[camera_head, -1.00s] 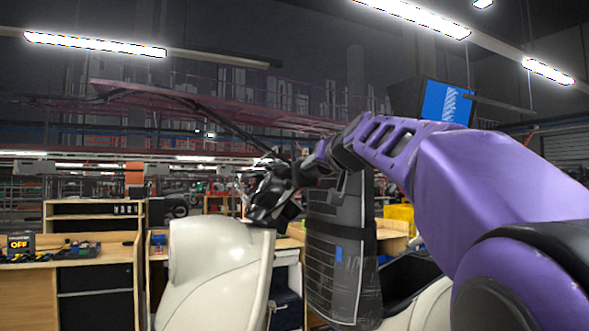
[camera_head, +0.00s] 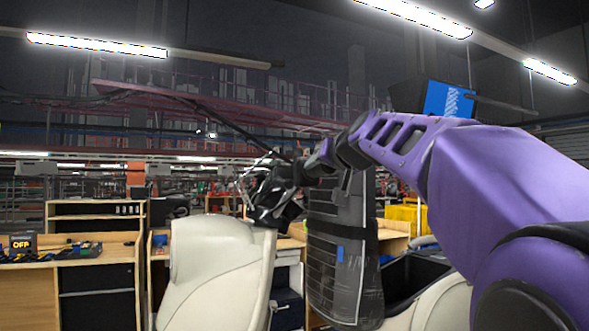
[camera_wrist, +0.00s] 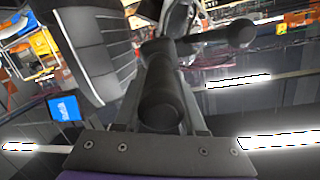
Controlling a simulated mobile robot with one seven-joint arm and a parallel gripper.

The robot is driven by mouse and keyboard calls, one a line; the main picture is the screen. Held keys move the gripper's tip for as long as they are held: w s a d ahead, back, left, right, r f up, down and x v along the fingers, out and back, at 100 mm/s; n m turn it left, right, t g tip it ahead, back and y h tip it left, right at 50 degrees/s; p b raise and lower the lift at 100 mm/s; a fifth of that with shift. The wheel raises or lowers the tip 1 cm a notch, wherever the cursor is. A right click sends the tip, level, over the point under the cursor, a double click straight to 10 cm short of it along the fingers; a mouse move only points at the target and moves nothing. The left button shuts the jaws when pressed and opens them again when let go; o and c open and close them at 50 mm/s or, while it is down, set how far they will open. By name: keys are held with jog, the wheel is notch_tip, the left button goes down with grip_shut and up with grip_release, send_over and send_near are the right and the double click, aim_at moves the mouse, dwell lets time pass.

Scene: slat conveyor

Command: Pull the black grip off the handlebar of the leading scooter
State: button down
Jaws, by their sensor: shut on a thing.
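In the wrist view the black grip (camera_wrist: 160,100) is a dark cylinder lying lengthwise between the two fingers of my gripper (camera_wrist: 163,78), its rounded end towards the camera. The gripper is shut on it. Whether the grip still sits on the handlebar is hidden at its far end. A second dark bar end (camera_wrist: 228,38) points right beyond it. In the head view my gripper (camera_head: 275,203) is small and dark, just above the top right of the scooter's cream body (camera_head: 215,270); the grip cannot be made out there.
A dark ribbed, seat-like panel (camera_head: 340,245), partly wrapped in clear film, stands upright right of the gripper, close to my forearm. Wooden workbenches (camera_head: 100,262) stand behind at left. A blue screen (camera_head: 447,100) hangs at upper right.

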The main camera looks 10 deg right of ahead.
jog(key=shift+v, duration=1.1)
dwell(1.1)
jog(key=shift+b+v, duration=0.55)
jog(key=shift+v, duration=0.9)
jog(key=shift+s+f, duration=0.1)
jog(key=shift+f+b+v, duration=0.2)
jog(key=shift+b+v, duration=0.2)
jog(key=shift+v, duration=1.1)
jog(key=shift+s+r, duration=0.15)
jog(key=shift+b+v, duration=0.35)
jog(key=shift+v, duration=1.1)
jog(key=shift+s, duration=0.1)
jog(key=shift+b+v, duration=0.35)
jog(key=shift+v, duration=1.05)
